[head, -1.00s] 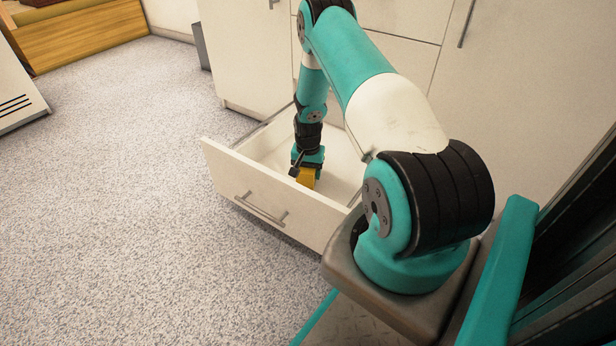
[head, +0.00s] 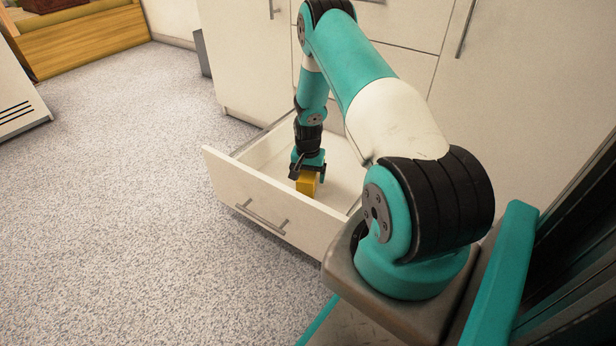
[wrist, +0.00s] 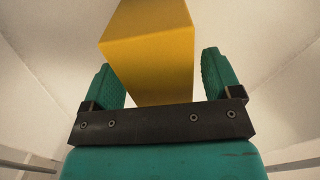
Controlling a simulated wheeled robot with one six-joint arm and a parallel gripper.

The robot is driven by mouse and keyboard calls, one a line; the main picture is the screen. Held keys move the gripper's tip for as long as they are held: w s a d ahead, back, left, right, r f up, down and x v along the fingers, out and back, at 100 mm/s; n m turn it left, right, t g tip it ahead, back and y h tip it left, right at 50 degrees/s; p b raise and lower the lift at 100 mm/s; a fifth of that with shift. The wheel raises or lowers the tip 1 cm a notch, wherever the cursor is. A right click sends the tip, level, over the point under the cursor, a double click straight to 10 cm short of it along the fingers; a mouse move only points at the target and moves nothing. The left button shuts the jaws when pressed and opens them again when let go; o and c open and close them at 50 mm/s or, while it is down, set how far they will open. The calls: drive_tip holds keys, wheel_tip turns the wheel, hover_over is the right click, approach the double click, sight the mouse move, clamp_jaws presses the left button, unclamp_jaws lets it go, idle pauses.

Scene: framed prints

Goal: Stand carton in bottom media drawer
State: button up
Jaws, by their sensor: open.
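The yellow carton (head: 307,184) stands inside the open bottom drawer (head: 262,205), behind its front panel. It looks upright, though its base is hidden in the head view. My gripper (head: 308,173) is over the carton, pointing down into the drawer. In the wrist view the carton (wrist: 150,62) lies between the two teal fingers of my gripper (wrist: 157,68). The fingers are open, with a clear gap on the right side; the left finger is close to the carton, and I cannot tell whether it touches.
White cabinet fronts (head: 240,60) rise behind the drawer. The drawer floor (head: 340,180) is bare to the right of the carton. Speckled floor (head: 120,200) is free to the left. A wooden piece of furniture (head: 85,40) stands at the far left.

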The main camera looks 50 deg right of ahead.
wheel_tip(320, 180, up, 10)
drive_tip(key=p, duration=0.5)
drive_tip(key=shift+a, duration=0.1)
drive_tip(key=w+a+r+n+t+y, duration=0.15)
drive_tip(key=a+r+n, duration=0.75)
drive_tip(key=a+r, duration=1.6)
drive_tip(key=s+a+r+n+y, duration=0.1)
drive_tip(key=s+a+r+n, duration=0.4)
drive_tip(key=s+a, duration=0.3)
drive_tip(key=s+a+r+n+g+y, duration=0.1)
drive_tip(key=s+a+r+n, duration=0.4)
drive_tip(key=s, duration=0.9)
drive_tip(key=a+r, duration=0.1)
drive_tip(key=a, duration=0.2)
drive_tip(key=shift+a+n+y, duration=0.3)
drive_tip(key=shift+n+y, duration=0.05)
drive_tip(key=shift+n, duration=0.05)
drive_tip(key=shift+g, duration=0.25)
